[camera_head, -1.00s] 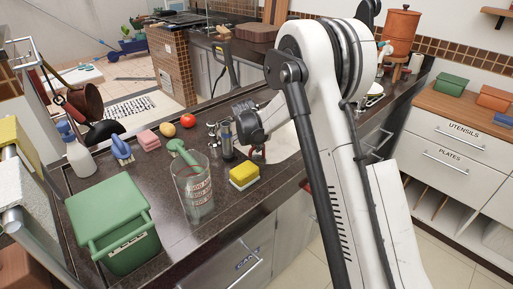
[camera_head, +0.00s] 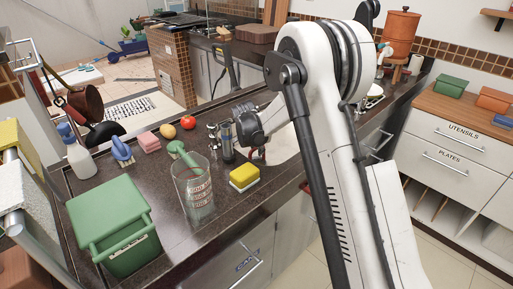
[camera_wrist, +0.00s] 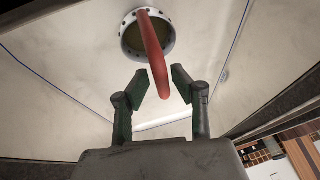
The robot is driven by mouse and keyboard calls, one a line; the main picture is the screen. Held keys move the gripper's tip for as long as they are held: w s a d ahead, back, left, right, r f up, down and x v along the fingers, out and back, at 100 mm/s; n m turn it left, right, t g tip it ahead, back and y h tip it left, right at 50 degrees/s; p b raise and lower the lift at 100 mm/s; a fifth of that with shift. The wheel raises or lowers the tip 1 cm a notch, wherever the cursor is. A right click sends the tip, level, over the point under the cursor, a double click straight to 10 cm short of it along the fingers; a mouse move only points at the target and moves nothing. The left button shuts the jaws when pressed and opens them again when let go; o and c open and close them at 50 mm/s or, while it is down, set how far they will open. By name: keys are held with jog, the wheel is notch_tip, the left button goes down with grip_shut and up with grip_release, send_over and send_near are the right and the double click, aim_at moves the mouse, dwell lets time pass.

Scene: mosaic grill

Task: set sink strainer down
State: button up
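The sink strainer (camera_wrist: 128,43) shows at the top of the wrist view as a pale round rim with small holes and a dark olive middle. A long red handle (camera_wrist: 152,55) runs from it toward my gripper. My gripper (camera_wrist: 159,84) is open, with dark green fingertips on either side of the handle's near end and a gap on both sides. In the head view my gripper (camera_head: 256,153) is low over the white sink basin (camera_head: 284,147). My arm hides much of the basin there. I cannot tell whether the strainer sits fully in the drain.
Left of my gripper are the faucet (camera_head: 228,140), a yellow sponge (camera_head: 244,177) and a clear glass (camera_head: 197,195) holding a green-handled brush. A green bin (camera_head: 115,228) stands at the counter's front left. A tomato (camera_head: 187,122) lies behind.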

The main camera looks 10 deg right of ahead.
jog(key=v, duration=0.8)
jog(key=shift+w+d, duration=0.15)
